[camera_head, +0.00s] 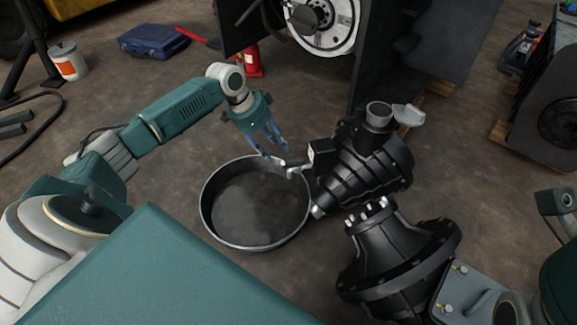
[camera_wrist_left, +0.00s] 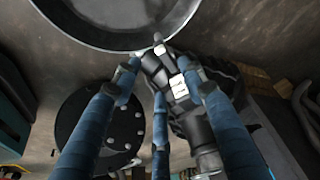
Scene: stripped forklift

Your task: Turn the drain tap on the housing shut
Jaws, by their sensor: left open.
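The black ribbed housing (camera_head: 368,160) stands right of centre in the head view; part of it also shows in the left wrist view (camera_wrist_left: 195,125). The drain tap (camera_head: 291,168), a small silver piece, sticks out from its left side over the pan's rim. My left gripper (camera_head: 272,150) is open and empty, its blue fingers pointing down just above and left of the tap. In the left wrist view the spread fingers (camera_wrist_left: 160,80) frame the housing's end; exactly which silver piece there is the tap is unclear. My right gripper is not in view.
A round dark drain pan (camera_head: 206,214) lies on the floor below the tap. A bolted black flange (camera_head: 400,262) stands close at the lower right. A large wheel hub (camera_head: 322,22), a red jack (camera_head: 252,60), a blue case (camera_head: 153,40) and a white bucket (camera_head: 68,62) are farther back.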

